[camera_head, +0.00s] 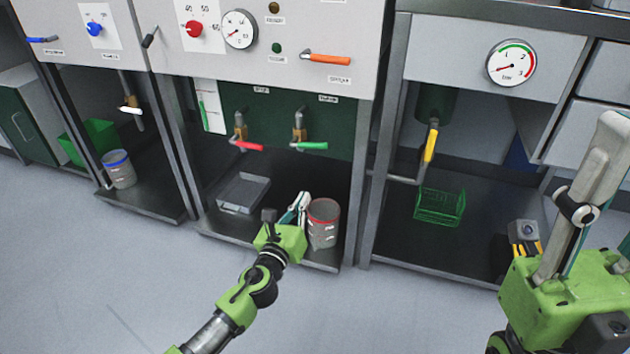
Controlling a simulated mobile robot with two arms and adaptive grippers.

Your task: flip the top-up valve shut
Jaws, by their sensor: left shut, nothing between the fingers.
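Under the middle panel, two valves hang in front of a dark green tank: one with a red lever (248,146) and one with a green lever (310,146). Both levers lie roughly level, pointing right. Their labels are too small to read, so I cannot tell which valve is the top-up one. My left gripper (302,200) is shut and empty, below the levers and apart from them, in front of the lower shelf beside a grey bucket with red marks (323,225). My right gripper (608,130) stands large at the right edge; its finger opening cannot be made out.
A grey tray (243,193) lies on the middle shelf. A yellow-handled valve (430,143) hangs above a green basket (440,206) on the right. A white-handled valve (131,108) is at left, above a blue-rimmed bucket (119,170). An orange lever (327,58) juts from the panel.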

